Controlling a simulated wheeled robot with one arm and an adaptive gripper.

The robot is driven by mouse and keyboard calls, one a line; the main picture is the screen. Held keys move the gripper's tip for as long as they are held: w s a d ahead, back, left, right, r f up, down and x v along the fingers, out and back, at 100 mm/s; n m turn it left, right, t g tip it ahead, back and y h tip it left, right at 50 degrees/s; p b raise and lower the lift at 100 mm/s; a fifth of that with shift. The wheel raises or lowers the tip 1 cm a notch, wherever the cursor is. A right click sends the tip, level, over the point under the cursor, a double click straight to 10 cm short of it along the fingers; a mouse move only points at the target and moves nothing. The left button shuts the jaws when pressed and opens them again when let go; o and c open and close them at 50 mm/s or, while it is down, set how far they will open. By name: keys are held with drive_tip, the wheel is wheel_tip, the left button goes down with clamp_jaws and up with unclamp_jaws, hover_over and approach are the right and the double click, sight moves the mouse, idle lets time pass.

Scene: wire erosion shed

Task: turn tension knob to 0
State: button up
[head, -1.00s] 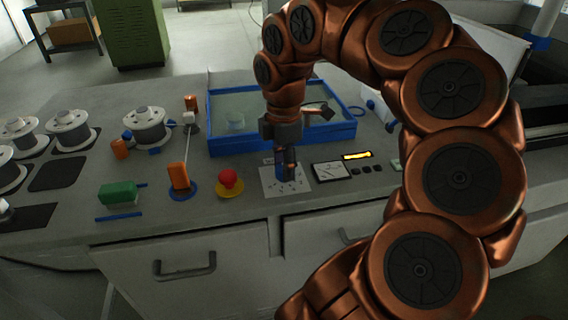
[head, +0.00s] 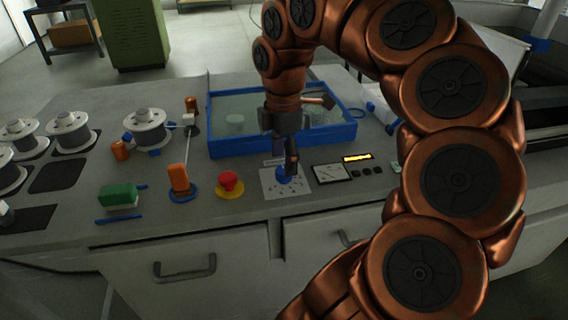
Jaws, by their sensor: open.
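The blue tension knob (head: 283,178) stands on a white dial plate (head: 271,187) with dark marks on the bench top. The marks are too small to read, and the knob's pointer cannot be made out. My gripper (head: 291,168) points down just above and beside the knob, a little to its right. Its fingers are dark and partly overlap the knob from this view. It is open, and I cannot tell whether a finger touches the knob.
A red button on a yellow base (head: 229,184) is left of the plate. A meter (head: 331,173) and a lit display (head: 357,158) are to the right. A blue-rimmed tank (head: 210,120) stands behind. Orange, green and spool parts fill the left.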

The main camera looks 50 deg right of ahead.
wheel_tip(320, 180, up, 9)
drive_tip(key=shift+w+r, duration=0.15)
drive_tip(key=shift+r, duration=0.05)
idle(0.4)
drive_tip(key=shift+d, duration=0.1)
idle(0.6)
drive_tip(key=a+m+p, duration=0.3)
drive_tip(key=a+p, duration=0.3)
drive_tip(key=a, duration=0.8)
drive_tip(key=s+a+f+m+g+p, duration=0.1)
drive_tip(key=s+a+f+m+p, duration=0.4)
drive_tip(key=s+a+f+m, duration=0.3)
drive_tip(key=s+a+m, duration=0.1)
drive_tip(key=s, duration=0.2)
drive_tip(key=shift+f+m, duration=0.3)
drive_tip(key=shift+f, duration=0.1)
drive_tip(key=shift+s+a, duration=0.1)
